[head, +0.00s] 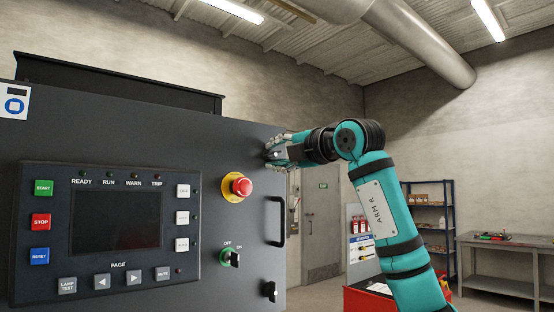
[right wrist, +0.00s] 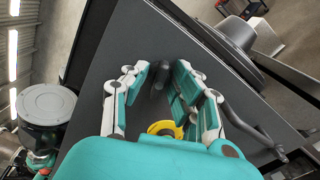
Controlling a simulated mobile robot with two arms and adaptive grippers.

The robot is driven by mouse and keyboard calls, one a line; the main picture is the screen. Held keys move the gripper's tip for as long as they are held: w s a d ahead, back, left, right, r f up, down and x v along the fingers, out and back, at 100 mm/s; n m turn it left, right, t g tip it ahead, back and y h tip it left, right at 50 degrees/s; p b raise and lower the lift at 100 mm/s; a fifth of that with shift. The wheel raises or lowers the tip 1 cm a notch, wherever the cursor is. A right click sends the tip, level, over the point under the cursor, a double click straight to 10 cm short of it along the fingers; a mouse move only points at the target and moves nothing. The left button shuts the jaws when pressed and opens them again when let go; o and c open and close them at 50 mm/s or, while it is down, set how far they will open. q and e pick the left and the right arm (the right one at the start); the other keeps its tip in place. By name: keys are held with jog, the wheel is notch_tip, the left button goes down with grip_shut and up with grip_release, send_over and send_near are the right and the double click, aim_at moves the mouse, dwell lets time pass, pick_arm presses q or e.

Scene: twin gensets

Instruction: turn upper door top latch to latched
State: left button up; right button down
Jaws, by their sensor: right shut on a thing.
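The upper door (head: 120,140) is a dark grey panel that fills the left of the head view. My right gripper (head: 275,152) is at its upper right corner, fingers against the panel side. In the right wrist view my right gripper (right wrist: 160,82) has its fingers on both sides of the top latch (right wrist: 161,73), a small black knob on the door face. It is shut on the latch. In the head view the fingers hide the latch, and I cannot tell its exact angle. A second black latch (head: 270,291) is low on the same door edge. My left gripper is not in view.
A black door handle (head: 277,221) stands out below my right gripper. A red emergency stop (head: 241,187) on a yellow collar and an OFF/ON key switch (head: 231,258) are left of it. A shelf (head: 428,215) and a workbench (head: 505,260) stand far right.

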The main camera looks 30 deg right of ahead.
jog(key=shift+m+b, duration=0.45)
jog(key=shift+m, duration=1.55)
jog(key=c, duration=1.1)
grip_release()
jog(key=shift+d, duration=0.15)
jog(key=s, duration=0.8)
jog(key=s+d, duration=0.1)
jog(key=s, duration=0.3)
jog(key=shift+f, duration=0.15)
